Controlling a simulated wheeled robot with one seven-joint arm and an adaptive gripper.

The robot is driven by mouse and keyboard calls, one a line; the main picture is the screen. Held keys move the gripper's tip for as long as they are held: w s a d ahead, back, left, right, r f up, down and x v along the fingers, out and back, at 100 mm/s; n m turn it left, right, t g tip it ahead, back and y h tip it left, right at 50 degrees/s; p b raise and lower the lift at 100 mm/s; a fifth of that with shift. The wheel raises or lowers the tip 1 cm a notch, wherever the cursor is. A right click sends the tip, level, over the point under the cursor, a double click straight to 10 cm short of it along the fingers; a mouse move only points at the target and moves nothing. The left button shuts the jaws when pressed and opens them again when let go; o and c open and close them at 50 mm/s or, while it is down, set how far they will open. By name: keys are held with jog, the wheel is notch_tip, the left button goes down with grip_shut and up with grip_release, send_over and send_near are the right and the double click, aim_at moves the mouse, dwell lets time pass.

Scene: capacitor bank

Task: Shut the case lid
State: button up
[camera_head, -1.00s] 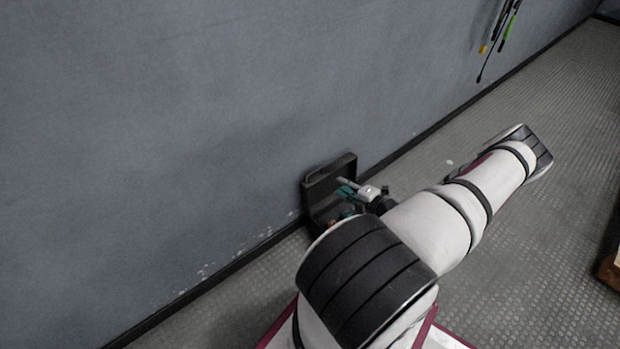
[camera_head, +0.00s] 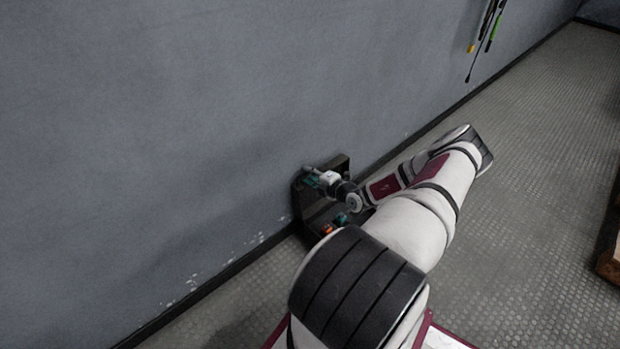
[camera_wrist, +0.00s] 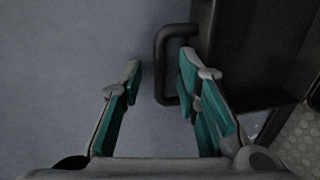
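The dark case stands on the floor by the wall, with its lid (camera_head: 341,165) raised; my arm hides part of the case. In the wrist view the dark lid (camera_wrist: 240,45) fills the upper right, with its handle (camera_wrist: 161,65) sticking out to the left. My gripper (camera_head: 309,173) is at the lid's upper left edge in the head view. In the wrist view my gripper (camera_wrist: 160,63) is open, with teal finger pads. The handle's outer bar appears between the fingertips, and the right finger overlaps the handle. I cannot tell whether they touch.
Small orange and teal items (camera_head: 328,230) show low in the case. The grey wall (camera_head: 150,130) is close behind the lid and gripper. Tools (camera_head: 487,35) hang on the wall at upper right.

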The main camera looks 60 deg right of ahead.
grip_shut()
dwell(0.3)
